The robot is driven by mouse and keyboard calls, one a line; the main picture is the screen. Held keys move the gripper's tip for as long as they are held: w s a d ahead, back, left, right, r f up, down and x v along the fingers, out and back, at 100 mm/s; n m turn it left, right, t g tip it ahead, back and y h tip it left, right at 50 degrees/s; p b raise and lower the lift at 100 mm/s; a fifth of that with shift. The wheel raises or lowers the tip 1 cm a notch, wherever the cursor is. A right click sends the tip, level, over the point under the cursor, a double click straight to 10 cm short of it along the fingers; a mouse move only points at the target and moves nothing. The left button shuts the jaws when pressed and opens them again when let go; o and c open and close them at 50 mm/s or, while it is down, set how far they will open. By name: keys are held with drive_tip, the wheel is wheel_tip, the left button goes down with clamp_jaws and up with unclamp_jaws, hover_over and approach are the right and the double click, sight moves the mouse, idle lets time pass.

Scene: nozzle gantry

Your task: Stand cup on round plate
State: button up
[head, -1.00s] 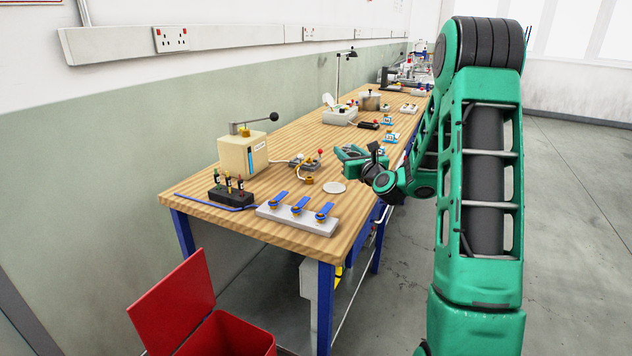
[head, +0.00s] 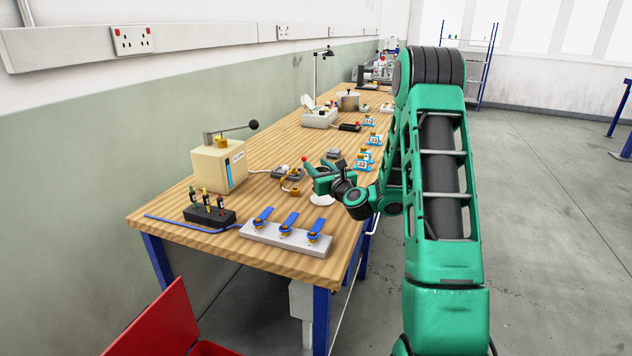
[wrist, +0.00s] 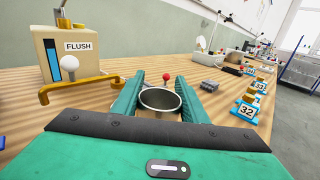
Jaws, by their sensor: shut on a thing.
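The cup (wrist: 160,101), a grey metal one with a round open mouth, sits between the two green fingers of my gripper (wrist: 158,92) in the wrist view. My gripper is shut on it. In the head view my gripper (head: 322,177) is over the near right part of the bench, and I cannot make out the cup there. The round plate (head: 320,200) is a pale disc on the bench, just below my gripper in the picture and partly covered by it. The plate does not show in the wrist view. I cannot tell the gap between cup and plate.
A cream FLUSH box (head: 218,168) with a lever stands left. A brass piece (head: 294,191) is close left of my gripper. A grey strip with blue levers (head: 287,239) and a black holder (head: 208,216) are nearer. Numbered blue stands (head: 363,160) are behind.

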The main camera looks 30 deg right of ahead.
drive_tip(key=shift+s+f, duration=0.1)
drive_tip(key=shift+f, duration=2)
drive_tip(key=shift+d, duration=0.1)
drive_tip(key=o, duration=1.1)
drive_tip(key=shift+r, duration=0.1)
